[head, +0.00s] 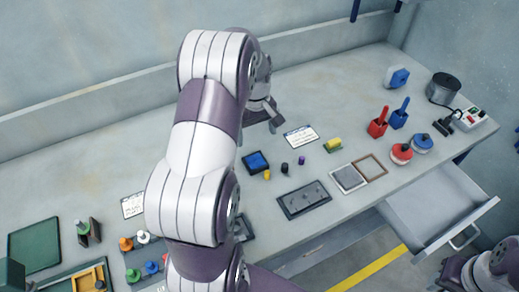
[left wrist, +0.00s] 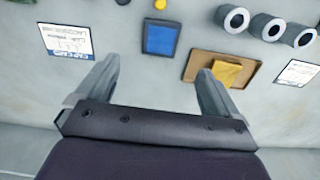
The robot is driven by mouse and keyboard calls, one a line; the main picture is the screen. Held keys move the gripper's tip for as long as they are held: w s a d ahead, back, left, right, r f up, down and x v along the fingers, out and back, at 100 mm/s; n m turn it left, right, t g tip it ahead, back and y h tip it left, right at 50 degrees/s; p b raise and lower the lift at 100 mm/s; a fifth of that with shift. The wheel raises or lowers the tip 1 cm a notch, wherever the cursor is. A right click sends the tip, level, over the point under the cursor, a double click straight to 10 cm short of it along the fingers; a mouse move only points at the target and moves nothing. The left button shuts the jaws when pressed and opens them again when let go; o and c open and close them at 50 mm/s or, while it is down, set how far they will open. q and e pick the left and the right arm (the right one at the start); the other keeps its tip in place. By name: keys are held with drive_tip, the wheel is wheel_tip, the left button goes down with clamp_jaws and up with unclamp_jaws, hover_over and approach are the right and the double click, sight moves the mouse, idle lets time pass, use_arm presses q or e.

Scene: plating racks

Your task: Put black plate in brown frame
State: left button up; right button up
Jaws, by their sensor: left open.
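A brown rectangular frame (head: 380,162) lies on the bench, right of centre in the head view, with a light surface inside its rim. My left gripper (head: 262,112) is above the back of the bench, away from plate and frame. In the left wrist view its fingers (left wrist: 157,85) are wide apart, with nothing between them. My right gripper is out of view.
A blue square tray (head: 257,162) and small cylinders lie mid-bench. In the left wrist view, a brown tray (left wrist: 194,65) holds a yellow piece, near dark cylinders (left wrist: 268,27). An open drawer (head: 440,205) juts out at right. My left arm hides part of the bench.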

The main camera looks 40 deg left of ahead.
use_arm(q)
drive_tip(key=s+d+r+m, duration=0.1)
drive_tip(key=s+d+m, duration=0.1)
drive_tip(key=d, duration=0.4)
drive_tip(key=s+d+r+m, duration=0.1)
drive_tip(key=s+d+m, duration=0.2)
drive_tip(key=d+m, duration=0.2)
drive_tip(key=shift+d+t, duration=0.4)
drive_tip(key=shift+d, duration=0.1)
drive_tip(key=shift+o, duration=0.5)
drive_tip(key=s+d+m, duration=0.5)
drive_tip(key=s, duration=0.2)
drive_tip(key=shift+d+t, duration=0.3)
drive_tip(key=n+g+b, duration=0.1)
drive_tip(key=n+b, duration=0.2)
drive_tip(key=n, duration=0.9)
hover_over(255, 161)
wheel_tip(255, 161, down, 9)
drive_tip(key=shift+w+d+r, duration=0.1)
drive_tip(key=shift+d+r, duration=0.05)
drive_tip(key=shift+r, duration=0.05)
wheel_tip(255, 161, down, 5)
drive_tip(key=shift+r+p, duration=0.1)
drive_tip(key=shift+p, duration=0.35)
drive_tip(key=shift+f, duration=0.5)
drive_tip(key=c, duration=0.9)
drive_tip(key=shift+r, duration=0.1)
drive_tip(key=c, duration=0.7)
